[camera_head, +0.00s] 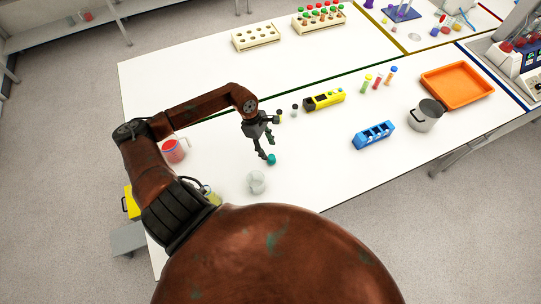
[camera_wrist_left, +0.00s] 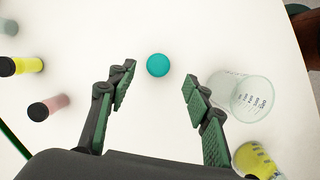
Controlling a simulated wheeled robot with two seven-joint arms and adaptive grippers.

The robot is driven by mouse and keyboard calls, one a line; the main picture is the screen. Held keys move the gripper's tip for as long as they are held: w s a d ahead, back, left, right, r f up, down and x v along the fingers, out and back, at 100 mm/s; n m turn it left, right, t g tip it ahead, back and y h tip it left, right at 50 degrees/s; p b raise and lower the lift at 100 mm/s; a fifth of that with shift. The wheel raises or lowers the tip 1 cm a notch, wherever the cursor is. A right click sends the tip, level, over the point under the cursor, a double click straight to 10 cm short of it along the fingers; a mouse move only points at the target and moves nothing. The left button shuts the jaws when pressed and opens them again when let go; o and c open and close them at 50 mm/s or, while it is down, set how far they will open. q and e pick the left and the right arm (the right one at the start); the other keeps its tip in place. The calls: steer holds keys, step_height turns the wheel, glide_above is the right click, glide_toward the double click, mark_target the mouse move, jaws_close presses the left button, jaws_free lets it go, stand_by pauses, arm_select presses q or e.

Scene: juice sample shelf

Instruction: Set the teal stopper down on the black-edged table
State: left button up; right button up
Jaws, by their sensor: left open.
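The teal stopper (camera_head: 271,159) rests on the white top of the near table (camera_head: 310,155), whose edges look dark. In the left wrist view the stopper (camera_wrist_left: 158,65) shows as a round teal disc between the fingertips and a little beyond them, touching neither. My left gripper (camera_head: 265,154) points down just above and beside the stopper. Its fingers (camera_wrist_left: 158,86) are spread wide with nothing between the pads. My right gripper is not in view.
A clear beaker (camera_head: 257,183) stands close to the left gripper, also in the wrist view (camera_wrist_left: 245,95). Black-capped vials (camera_wrist_left: 47,107) stand on the other side. A blue rack (camera_head: 374,135), metal pot (camera_head: 426,115) and orange tray (camera_head: 457,86) are at right. The table's middle is clear.

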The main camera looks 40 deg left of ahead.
arm_select(q)
steer(key=shift+b+v, duration=0.5)
steer(key=shift+v, duration=2.15)
steer(key=shift+c, duration=0.4)
